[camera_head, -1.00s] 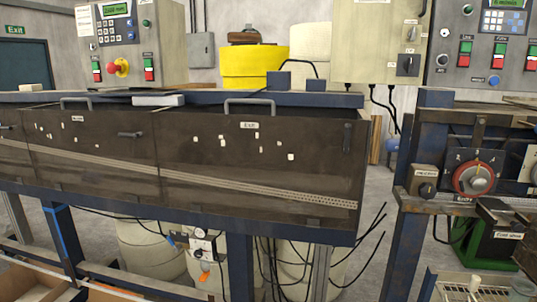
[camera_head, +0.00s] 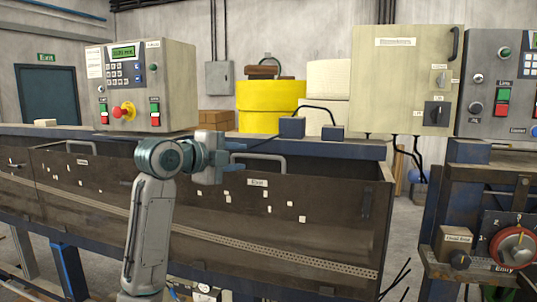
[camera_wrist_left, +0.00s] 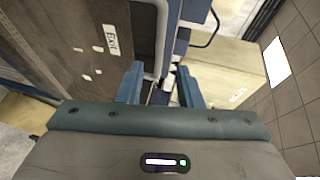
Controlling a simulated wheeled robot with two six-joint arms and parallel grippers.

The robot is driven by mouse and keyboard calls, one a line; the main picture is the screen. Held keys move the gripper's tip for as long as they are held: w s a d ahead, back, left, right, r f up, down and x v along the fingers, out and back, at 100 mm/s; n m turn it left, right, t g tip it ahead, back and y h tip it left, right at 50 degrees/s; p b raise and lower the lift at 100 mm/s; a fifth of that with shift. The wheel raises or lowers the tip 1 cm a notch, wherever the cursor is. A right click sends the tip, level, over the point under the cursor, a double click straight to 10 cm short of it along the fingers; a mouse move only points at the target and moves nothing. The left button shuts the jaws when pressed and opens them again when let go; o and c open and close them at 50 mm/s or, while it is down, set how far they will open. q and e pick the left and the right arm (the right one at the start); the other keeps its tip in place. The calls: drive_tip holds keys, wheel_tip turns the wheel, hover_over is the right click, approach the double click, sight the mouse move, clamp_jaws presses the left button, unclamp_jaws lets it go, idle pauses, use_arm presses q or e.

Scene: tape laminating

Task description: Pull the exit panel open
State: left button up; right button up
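The exit panel (camera_head: 330,230) is a dark brown, see-through front panel marked "Exit", standing upright and closed on the blue-framed machine. Its grey bar handle (camera_head: 283,165) is on the top edge. My left gripper (camera_head: 236,165) is at the left end of this handle, fingers pointing right. In the left wrist view the exit panel (camera_wrist_left: 82,25) is on the left, and my left gripper (camera_wrist_left: 160,88) is open, with the handle (camera_wrist_left: 163,42) ahead, in line with the finger gap. I see no clear contact. My right gripper is not in view.
A control box (camera_head: 140,88) with a red stop button stands behind my left arm. Blue blocks (camera_head: 292,127) with a cable sit on the rail behind the panel. A cream cabinet (camera_head: 405,80) and a dial unit (camera_head: 512,245) are at the right. A yellow tub (camera_head: 268,105) is behind.

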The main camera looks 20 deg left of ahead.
sight(257, 157)
use_arm(q)
drive_tip(key=p+x, duration=0.4)
drive_tip(key=x, duration=0.5)
drive_tip(key=shift+w+d+f+p, duration=0.2)
drive_tip(key=shift+w+f+p, duration=0.05)
drive_tip(key=shift+w+p, duration=0.25)
clamp_jaws()
